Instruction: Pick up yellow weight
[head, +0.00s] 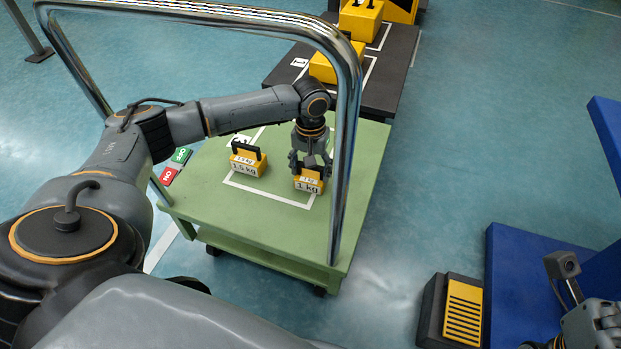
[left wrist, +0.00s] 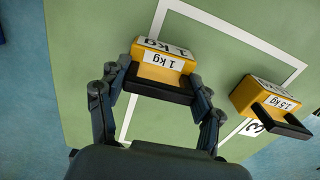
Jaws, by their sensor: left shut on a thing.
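A yellow weight (head: 309,184) labelled 1 kg, with a black handle, is at the right side of the green cart top. My left gripper (head: 311,166) is above it, shut on its handle. In the left wrist view (left wrist: 158,85) the fingers reach both ends of the black handle of the same weight (left wrist: 165,62). I cannot tell whether the weight touches the cart. A second yellow weight (head: 245,164), labelled 1.5 kg, stands to its left and also shows in the left wrist view (left wrist: 258,95). Part of my right gripper (head: 555,343) shows at the lower right edge; its jaws are unclear.
The green cart (head: 215,207) has a white outlined area and a tall chrome handle (head: 345,150) arching close to my left arm. Beyond it, a dark platform (head: 378,95) carries more yellow weights (head: 335,62). A blue structure (head: 520,285) and a black-yellow pedal (head: 462,312) are at right.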

